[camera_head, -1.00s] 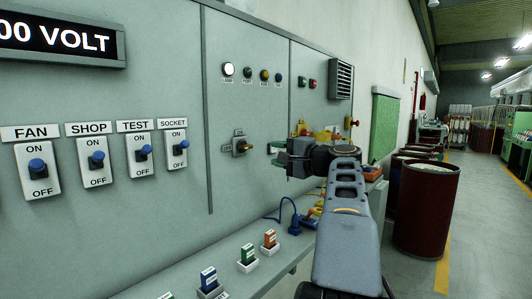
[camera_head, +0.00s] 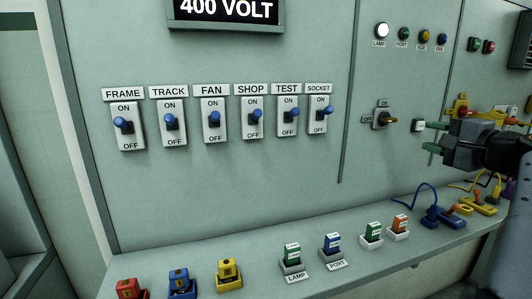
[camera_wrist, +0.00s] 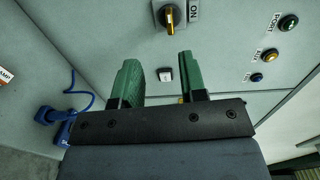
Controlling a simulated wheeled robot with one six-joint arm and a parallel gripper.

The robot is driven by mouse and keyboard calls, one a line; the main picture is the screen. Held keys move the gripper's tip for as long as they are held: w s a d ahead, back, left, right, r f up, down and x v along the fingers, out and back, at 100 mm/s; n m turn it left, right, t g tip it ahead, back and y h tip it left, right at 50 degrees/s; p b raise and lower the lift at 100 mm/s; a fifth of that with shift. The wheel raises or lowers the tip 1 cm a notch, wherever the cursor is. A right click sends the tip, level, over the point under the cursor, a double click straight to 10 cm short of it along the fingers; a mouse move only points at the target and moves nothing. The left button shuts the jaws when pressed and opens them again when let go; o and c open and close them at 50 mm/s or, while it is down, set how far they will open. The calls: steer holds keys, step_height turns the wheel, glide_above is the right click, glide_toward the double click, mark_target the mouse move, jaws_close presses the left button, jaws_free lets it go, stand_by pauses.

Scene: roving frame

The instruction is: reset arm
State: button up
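My gripper (camera_head: 436,137) is at the right of the head view, held in front of the grey panel above the ledge. Its two green fingers stand apart with nothing between them.
The rotary switch (camera_head: 384,119) is on the panel left of my gripper. A row of blue toggle switches (camera_head: 212,121) is farther left. The ledge (camera_head: 220,257) below carries coloured plug blocks, a blue plug (camera_head: 437,217) with cable, and yellow items (camera_head: 478,205).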

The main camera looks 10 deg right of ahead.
steer(key=w+a+f+n+g+y+p, duration=0.1)
steer(key=a+f+n+g+p, duration=0.2)
steer(key=a+p, duration=0.45)
steer(key=a+f+n+g+p, duration=0.2)
steer(key=a+g+p, duration=0.25)
steer(key=a, duration=0.55)
steer(key=s+a+f+n+g+h+p, duration=0.4)
steer(key=s+a+f+n+g+p, duration=0.2)
steer(key=s+a+n+p, duration=0.4)
steer(key=s+f+p, duration=0.1)
steer(key=s, duration=0.1)
steer(key=shift+s+n, duration=0.3)
steer(key=shift+n, duration=0.1)
